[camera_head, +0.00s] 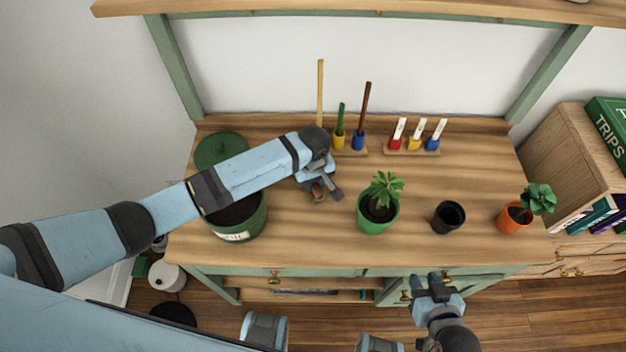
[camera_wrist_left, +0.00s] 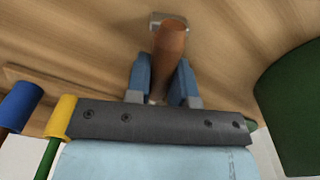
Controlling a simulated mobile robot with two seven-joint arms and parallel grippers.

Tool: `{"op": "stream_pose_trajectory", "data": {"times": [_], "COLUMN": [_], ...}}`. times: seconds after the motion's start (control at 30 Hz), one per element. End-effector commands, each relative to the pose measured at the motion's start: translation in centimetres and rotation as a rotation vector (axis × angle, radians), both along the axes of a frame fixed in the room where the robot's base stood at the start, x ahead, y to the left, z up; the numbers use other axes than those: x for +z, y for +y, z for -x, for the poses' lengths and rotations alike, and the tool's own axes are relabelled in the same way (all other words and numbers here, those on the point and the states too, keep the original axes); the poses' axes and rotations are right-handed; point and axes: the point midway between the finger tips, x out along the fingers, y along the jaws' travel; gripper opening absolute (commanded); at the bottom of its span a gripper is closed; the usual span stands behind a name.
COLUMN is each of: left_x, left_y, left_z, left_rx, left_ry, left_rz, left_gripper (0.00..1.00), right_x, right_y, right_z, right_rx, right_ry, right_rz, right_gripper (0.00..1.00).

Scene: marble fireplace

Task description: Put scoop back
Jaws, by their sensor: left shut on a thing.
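The scoop (camera_wrist_left: 170,42) shows in the left wrist view as a brown handle with a small metal end, over the wooden tabletop. My left gripper (camera_wrist_left: 164,85) is shut on its handle. In the head view my left gripper (camera_head: 320,188) is low over the table, left of the leafy green pot, and hides most of the scoop. Behind it stands a tool rack (camera_head: 352,152) with yellow and blue cups and long-handled tools. Its left part is hidden by my wrist. My right gripper (camera_head: 436,286) is open and empty in front of the table's front edge.
A large green canister (camera_head: 247,222) stands left under my left arm, its green lid (camera_head: 218,148) behind it. A potted plant (camera_head: 378,215), an empty black pot (camera_head: 448,217) and an orange pot (camera_head: 513,219) stand right.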

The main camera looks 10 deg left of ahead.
Motion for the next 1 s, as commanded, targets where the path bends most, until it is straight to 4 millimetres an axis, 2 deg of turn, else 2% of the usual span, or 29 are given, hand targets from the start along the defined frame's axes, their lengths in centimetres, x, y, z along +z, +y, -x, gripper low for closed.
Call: {"op": "stream_pose_trajectory", "data": {"times": [0.13, 0.17, 0.23, 0.27, 0.53, 0.63, 0.77, 1.0], "left_x": [-0.3, -0.3, -0.3, -0.3, -0.2, 0.6, 2.8, 8.0], "left_y": [0.0, 0.0, 0.0, 0.0, 0.0, -0.1, -0.1, -0.1], "left_z": [0.0, 0.0, 0.0, 0.0, 0.0, 0.0, -0.1, -0.1], "left_rx": [0.000, 0.000, 0.000, 0.000, 0.000, -0.001, -0.001, -0.001], "left_ry": [0.001, 0.001, 0.000, 0.000, 0.000, -0.002, -0.002, -0.003], "left_rz": [-0.001, -0.001, 0.000, 0.000, 0.000, 0.002, 0.003, 0.003], "left_gripper": [0.00, 0.29, 0.45, 0.47, 0.47, 0.47, 0.47, 0.47], "right_x": [0.1, 0.1, 0.1, 0.1, -0.2, -0.2, -0.1, 0.2], "right_y": [0.0, 0.0, 0.0, 0.0, 0.0, 0.0, -0.1, -0.1], "right_z": [0.0, 0.0, 0.0, 0.0, 0.1, 0.1, 0.1, 0.1], "right_rx": [0.001, 0.001, 0.001, 0.001, 0.000, 0.000, -0.001, -0.001], "right_ry": [0.000, 0.000, 0.000, 0.000, 0.005, 0.006, 0.007, 0.006], "right_rz": [-0.001, -0.001, -0.001, -0.001, 0.001, 0.002, 0.002, 0.002], "right_gripper": [0.33, 0.33, 0.33, 0.33, 0.33, 0.33, 0.33, 0.33]}}
